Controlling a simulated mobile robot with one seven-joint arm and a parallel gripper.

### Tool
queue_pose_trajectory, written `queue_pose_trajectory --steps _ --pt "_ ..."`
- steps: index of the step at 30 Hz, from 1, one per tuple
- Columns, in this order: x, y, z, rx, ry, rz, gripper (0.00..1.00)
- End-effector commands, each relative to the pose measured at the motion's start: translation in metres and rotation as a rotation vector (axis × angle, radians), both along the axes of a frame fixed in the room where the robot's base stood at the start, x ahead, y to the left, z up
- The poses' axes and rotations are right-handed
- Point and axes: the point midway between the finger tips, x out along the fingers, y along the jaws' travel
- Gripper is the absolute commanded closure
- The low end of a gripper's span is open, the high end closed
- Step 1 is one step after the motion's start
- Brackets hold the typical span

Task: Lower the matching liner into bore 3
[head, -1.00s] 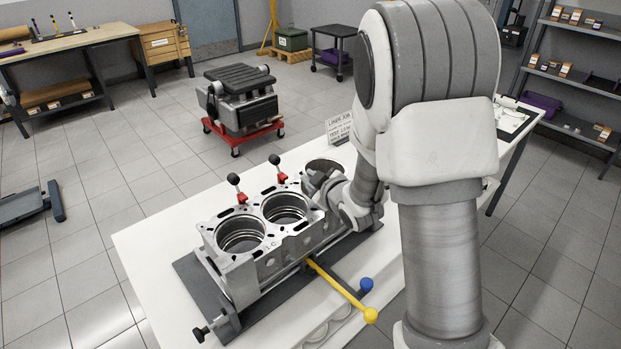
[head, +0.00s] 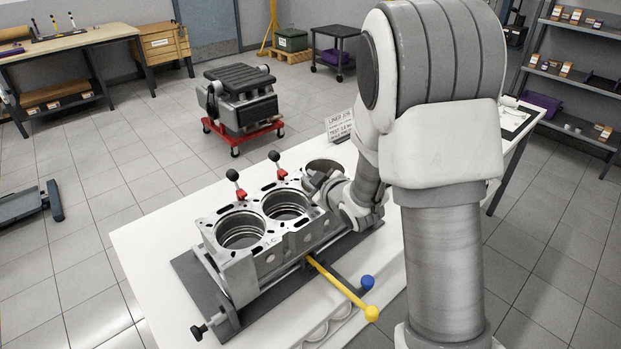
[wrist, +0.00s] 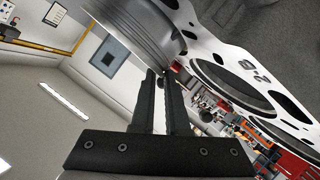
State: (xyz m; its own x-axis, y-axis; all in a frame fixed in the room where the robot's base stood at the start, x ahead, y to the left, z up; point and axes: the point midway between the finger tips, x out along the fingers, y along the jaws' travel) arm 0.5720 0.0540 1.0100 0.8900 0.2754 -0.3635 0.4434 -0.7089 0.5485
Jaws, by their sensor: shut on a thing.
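The engine block (head: 262,262) stands on a dark plate on the white table, with two open bores (head: 240,231) and (head: 286,205) showing. A liner (head: 322,166) is at the block's right end, its round rim showing behind my gripper (head: 318,190). In the wrist view the liner (wrist: 148,32) is a grey ribbed cylinder at the top, beside the block's deck (wrist: 235,62). My gripper (wrist: 162,75) is shut on the liner's wall, fingers close together. The bore under the liner is hidden; I cannot tell whether the liner's lower edge has entered it.
Two black-knobbed levers with red bases (head: 240,195) rise at the block's far edge. A yellow-handled bar (head: 345,290) and a blue knob (head: 367,282) stick out at the near side. A printed sign (head: 339,126) stands behind the liner. The table's left part is clear.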

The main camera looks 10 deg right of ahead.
Motion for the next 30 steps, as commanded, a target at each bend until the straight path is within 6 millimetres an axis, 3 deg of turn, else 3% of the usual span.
queue_pose_trajectory --steps 22,23,27,30 --pt "0.0015 -0.0042 -0.0084 -0.001 -0.001 -0.008 1.0" --pt "0.0015 -0.0043 -0.0084 -0.001 -0.001 -0.008 0.82" --pt "0.0012 -0.0035 -0.0086 -0.001 -0.001 -0.006 0.57" --pt "0.001 -0.0026 -0.0087 0.0 -0.001 -0.004 0.53"
